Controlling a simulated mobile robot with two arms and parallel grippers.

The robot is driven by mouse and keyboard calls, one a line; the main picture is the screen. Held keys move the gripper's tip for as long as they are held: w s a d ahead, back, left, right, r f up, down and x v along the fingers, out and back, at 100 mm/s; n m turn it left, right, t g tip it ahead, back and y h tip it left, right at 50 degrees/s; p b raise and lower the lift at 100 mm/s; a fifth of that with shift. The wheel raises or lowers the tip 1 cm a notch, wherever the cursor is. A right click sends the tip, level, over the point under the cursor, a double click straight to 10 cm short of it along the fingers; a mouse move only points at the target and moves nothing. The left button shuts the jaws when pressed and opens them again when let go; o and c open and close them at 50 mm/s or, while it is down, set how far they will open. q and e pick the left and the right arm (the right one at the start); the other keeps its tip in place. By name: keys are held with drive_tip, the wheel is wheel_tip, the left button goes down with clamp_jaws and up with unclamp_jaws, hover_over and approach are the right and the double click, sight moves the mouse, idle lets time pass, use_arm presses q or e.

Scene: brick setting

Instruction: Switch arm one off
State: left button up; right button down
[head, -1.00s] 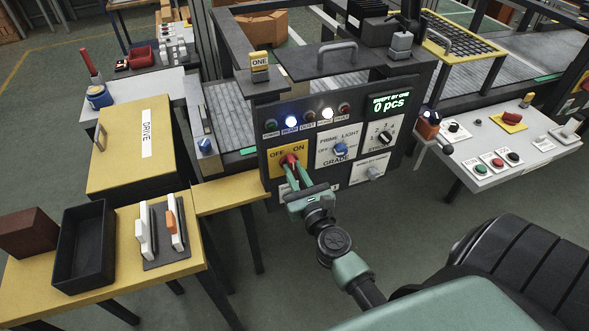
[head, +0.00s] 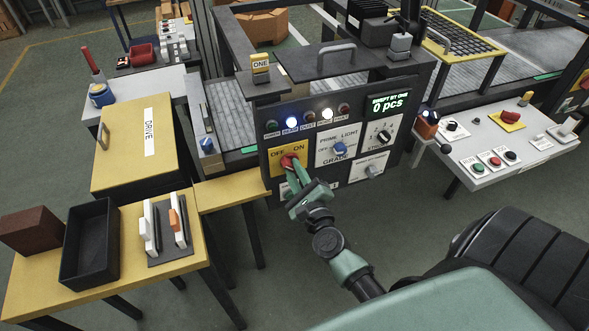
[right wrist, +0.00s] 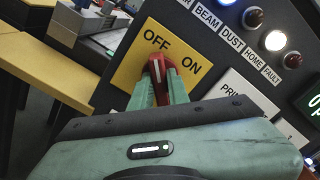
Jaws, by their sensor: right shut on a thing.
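The dark panel (head: 262,135) under the yellow ONE sign (head: 260,61) carries a yellow OFF/ON plate (head: 273,170) with a red rotary knob (head: 287,160). My right gripper (head: 291,170) is shut on this knob and tilted against the panel. In the right wrist view, the fingers (right wrist: 160,88) grip the knob (right wrist: 157,65) from both sides. Its white line points up toward the word OFF, with ON to its right. The blue BEAM lamp (head: 291,122) and white HOME lamp (head: 326,115) are lit. My left gripper is out of view.
The same panel has a blue grade knob (head: 339,149), a black dial (head: 384,137) and a counter display (head: 389,103) reading 0 pcs. A yellow table (head: 150,280) with a black tray (head: 90,245) stands left. A button console (head: 500,145) stands right.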

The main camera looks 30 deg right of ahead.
idle(0.5)
drive_tip(key=c, duration=1.4)
unclamp_jaws()
drive_tip(key=shift+o, duration=0.2)
drive_tip(key=shift+s+a+f, duration=0.15)
drive_tip(key=shift+s, duration=0.4)
drive_tip(key=b+v, duration=0.2)
drive_tip(key=v, duration=0.4)
drive_tip(key=shift+s, duration=0.35)
